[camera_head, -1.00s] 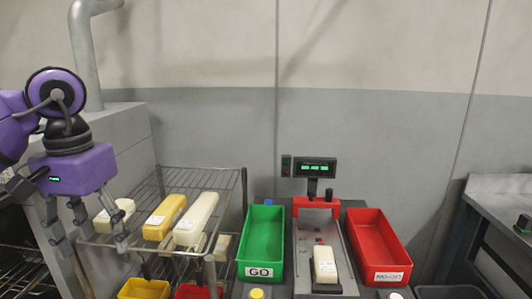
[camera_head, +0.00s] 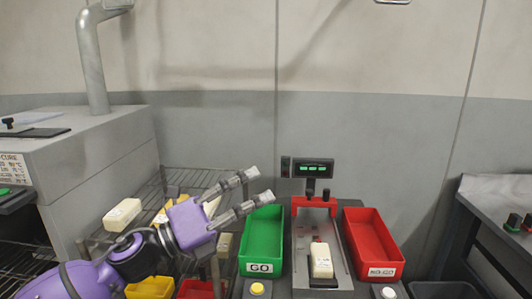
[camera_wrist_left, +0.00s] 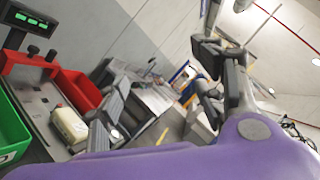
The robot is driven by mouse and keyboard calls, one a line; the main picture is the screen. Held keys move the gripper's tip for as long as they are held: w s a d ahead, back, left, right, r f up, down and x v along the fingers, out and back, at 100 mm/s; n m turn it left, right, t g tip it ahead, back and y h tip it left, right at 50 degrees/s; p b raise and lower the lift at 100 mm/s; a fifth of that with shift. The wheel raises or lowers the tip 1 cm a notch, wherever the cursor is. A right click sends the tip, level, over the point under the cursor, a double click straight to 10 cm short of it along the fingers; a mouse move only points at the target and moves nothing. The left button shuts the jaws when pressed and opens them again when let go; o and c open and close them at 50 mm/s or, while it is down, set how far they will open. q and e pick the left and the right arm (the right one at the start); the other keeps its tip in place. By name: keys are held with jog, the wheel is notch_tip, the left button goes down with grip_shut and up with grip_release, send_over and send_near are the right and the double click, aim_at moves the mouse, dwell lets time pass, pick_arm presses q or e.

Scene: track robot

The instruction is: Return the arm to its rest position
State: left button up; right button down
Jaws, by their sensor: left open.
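My left arm is purple and comes in from the lower left in the head view. Its gripper (camera_head: 252,192) is open and empty, with its two grey fingers pointing right, in front of the wire rack and just short of the green bin. In the left wrist view the fingers (camera_wrist_left: 165,105) are spread wide with nothing between them. My right gripper is not in view.
A wire rack (camera_head: 160,185) with pale blocks stands at left, partly hidden by my arm. A green GO bin (camera_head: 263,225), a gauge holding a cream block (camera_head: 321,261) and a red NO-GO bin (camera_head: 373,240) stand right of it. A grey cabinet (camera_head: 100,150) is behind my arm.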

pick_arm(q)
jog(key=s+a+f+n+t+y+p, duration=0.15)
jog(key=a+f+n+y, duration=0.25)
jog(key=f+n, duration=0.5)
jog(key=s+a+f+n+t+y, duration=0.1)
jog(key=a+f+n+t+y, duration=0.3)
jog(key=f+n, duration=0.5)
jog(key=s+a+f+n+t+y, duration=0.1)
jog(key=s+a+f+n+y, duration=0.1)
jog(key=a+f+n+y, duration=0.45)
jog(key=s+a+f+n+g+y+p, duration=0.1)
jog(key=s+f+n, duration=0.5)
jog(key=s+f, duration=0.6)
jog(key=s+a+f+n+g+y+p, duration=0.1)
jog(key=s+f+n+g+y, duration=0.2)
jog(key=s+f, duration=0.9)
jog(key=s+n+g, duration=0.3)
jog(key=s, duration=0.4)
jog(key=shift+s+f+n+p, duration=0.15)
jog(key=shift+s+n+p, duration=0.15)
jog(key=shift+s+n, duration=0.05)
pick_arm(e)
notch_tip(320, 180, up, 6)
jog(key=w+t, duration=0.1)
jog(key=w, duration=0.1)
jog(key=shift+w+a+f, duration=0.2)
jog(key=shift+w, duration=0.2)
